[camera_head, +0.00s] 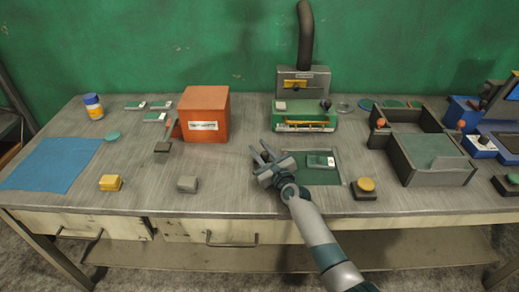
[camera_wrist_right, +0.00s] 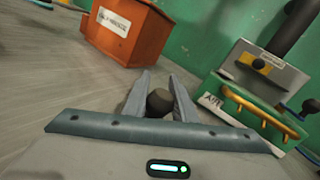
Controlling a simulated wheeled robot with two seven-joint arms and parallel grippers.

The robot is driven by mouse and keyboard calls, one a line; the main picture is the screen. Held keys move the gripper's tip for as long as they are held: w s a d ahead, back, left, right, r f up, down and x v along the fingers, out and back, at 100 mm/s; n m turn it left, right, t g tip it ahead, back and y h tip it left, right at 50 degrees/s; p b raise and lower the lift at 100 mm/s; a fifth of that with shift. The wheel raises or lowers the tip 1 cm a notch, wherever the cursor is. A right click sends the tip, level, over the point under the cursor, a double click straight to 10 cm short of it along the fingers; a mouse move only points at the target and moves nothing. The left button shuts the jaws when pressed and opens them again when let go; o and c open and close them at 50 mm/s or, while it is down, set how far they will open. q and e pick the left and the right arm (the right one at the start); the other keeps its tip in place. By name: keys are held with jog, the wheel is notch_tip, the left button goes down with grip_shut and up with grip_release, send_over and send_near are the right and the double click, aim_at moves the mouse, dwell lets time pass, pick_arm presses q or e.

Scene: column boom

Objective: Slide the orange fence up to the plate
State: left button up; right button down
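A thin orange-yellow rail (camera_head: 305,122), the most fence-like orange part I see, runs along the front of the green-based machine (camera_head: 287,127). It also shows at the right of the right wrist view (camera_wrist_right: 262,112). A small green plate-like piece with a white label (camera_head: 318,161) lies on a dark green mat (camera_head: 312,178), to the right of my right gripper (camera_head: 257,153). That gripper is low over the bench, left of the mat and in front of the machine, apart from the rail. Its fingers are spread, with a dark round shape between them in the wrist view. My left gripper is out of view.
An orange labelled box (camera_head: 205,110) stands left of the machine. Grey low walls with orange knobs (camera_head: 433,178) stand at right, beside a yellow button (camera_head: 366,184). Small grey (camera_head: 187,184) and yellow (camera_head: 110,183) blocks sit at the front left. Bench between box and gripper is clear.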

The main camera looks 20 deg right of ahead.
jog(key=d, duration=0.2)
jog(key=s+d+b, duration=0.1)
jog(key=d, duration=0.3)
jog(key=shift+s+d+f, duration=0.1)
jog(key=shift+s+d, duration=0.05)
jog(key=shift+s, duration=0.25)
jog(key=shift+d, duration=0.25)
jog(key=c, duration=1.5)
grip_release()
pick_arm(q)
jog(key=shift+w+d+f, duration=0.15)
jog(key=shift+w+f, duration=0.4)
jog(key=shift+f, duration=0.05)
pick_arm(e)
jog(key=shift+o, duration=0.2)
jog(key=shift+s, duration=0.1)
